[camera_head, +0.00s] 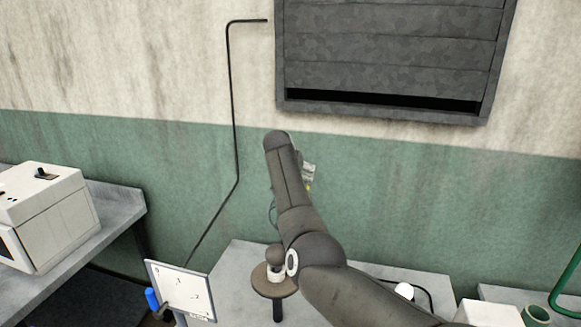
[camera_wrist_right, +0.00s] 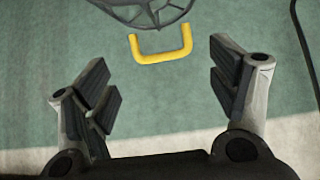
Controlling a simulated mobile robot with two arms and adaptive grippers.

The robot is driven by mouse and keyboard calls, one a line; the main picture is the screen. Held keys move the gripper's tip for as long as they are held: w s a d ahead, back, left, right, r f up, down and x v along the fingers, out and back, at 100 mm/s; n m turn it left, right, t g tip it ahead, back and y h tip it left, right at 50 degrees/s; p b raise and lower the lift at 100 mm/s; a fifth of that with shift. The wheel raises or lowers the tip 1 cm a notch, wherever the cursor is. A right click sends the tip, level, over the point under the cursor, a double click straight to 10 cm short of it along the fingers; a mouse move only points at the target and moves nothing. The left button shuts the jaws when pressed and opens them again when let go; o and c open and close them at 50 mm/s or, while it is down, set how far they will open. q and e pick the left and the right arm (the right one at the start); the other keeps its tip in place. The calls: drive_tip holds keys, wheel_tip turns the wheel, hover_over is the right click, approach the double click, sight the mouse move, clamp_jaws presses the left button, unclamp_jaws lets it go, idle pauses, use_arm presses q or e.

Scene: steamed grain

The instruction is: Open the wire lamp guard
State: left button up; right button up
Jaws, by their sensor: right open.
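The wire lamp guard (camera_wrist_right: 153,12) is a dark round cage at the top edge of the right wrist view, cut off by the frame. A yellow U-shaped handle (camera_wrist_right: 163,57) sits next to its rim. My right gripper (camera_wrist_right: 160,85) is open and empty. Its two fingers are spread on either side of the handle's line, with the handle apart from both. In the head view my right arm reaches up to the green wall and hides most of the guard. A small yellow and pale bit (camera_head: 308,187) shows beside the arm. My left gripper is not in view.
A grey shutter (camera_head: 390,50) hangs above on the wall. A dark pipe (camera_head: 233,100) runs down at left. Below are a grey table (camera_head: 235,265), a round stool-like disc (camera_head: 270,290), a white board (camera_head: 182,290) and a white machine (camera_head: 45,215) on a left bench.

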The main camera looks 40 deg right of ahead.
drive_tip(key=v, duration=1.1)
drive_tip(key=shift+s, duration=0.2)
drive_tip(key=shift+r, duration=0.15)
